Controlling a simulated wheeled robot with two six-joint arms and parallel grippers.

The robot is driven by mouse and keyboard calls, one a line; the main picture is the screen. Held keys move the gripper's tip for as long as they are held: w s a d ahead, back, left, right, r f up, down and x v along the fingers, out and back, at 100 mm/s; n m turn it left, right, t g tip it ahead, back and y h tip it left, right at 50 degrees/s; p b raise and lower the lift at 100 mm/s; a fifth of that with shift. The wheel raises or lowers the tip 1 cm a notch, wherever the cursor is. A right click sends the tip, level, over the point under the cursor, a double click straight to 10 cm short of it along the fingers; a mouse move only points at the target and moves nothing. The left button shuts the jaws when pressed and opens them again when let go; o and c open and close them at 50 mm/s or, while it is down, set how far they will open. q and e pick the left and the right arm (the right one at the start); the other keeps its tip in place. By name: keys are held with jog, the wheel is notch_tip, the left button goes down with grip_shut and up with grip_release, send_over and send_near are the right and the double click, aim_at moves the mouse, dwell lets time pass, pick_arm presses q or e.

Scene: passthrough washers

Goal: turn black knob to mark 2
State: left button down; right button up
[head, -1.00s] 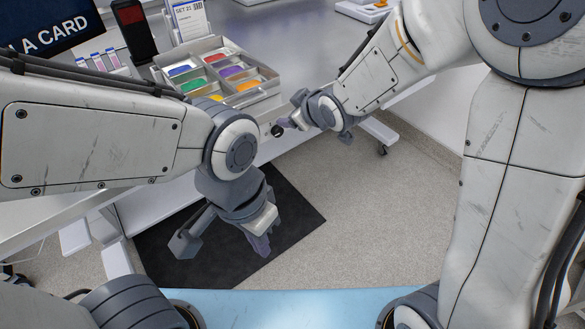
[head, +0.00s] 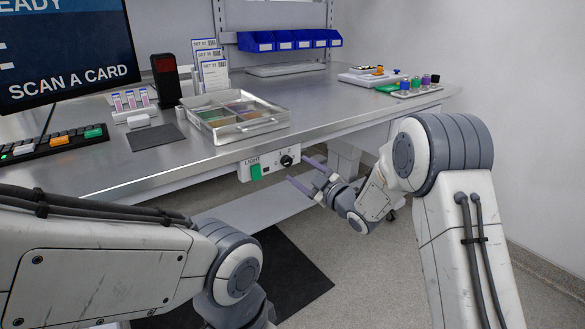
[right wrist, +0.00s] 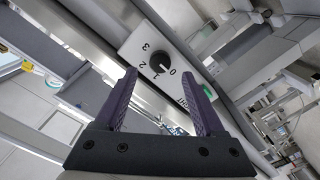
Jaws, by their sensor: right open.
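The black knob (head: 287,160) sits on a white panel (head: 259,168) under the front edge of the bench. In the right wrist view the knob (right wrist: 160,64) lies between the fingers in the picture, with marks 0, 1, 2 and 3 around it. A small pale mark on the knob's face seems to lie on the 0 side. My right gripper (head: 300,173) is open, its two purple fingers pointing at the panel from the right and just below the knob. The fingers (right wrist: 160,88) look apart from the knob. My left gripper is out of view.
A green light switch (head: 256,172) is left of the knob on the same panel. The steel bench top (head: 330,100) holds a divided tray (head: 236,134), a card reader (head: 166,82) and a keyboard (head: 55,143). Open floor lies below and right of the panel.

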aim_at(289, 162)
jog(key=shift+x, duration=2.25)
grip_shut()
jog(key=shift+d, duration=0.25)
jog(key=shift+a, duration=0.1)
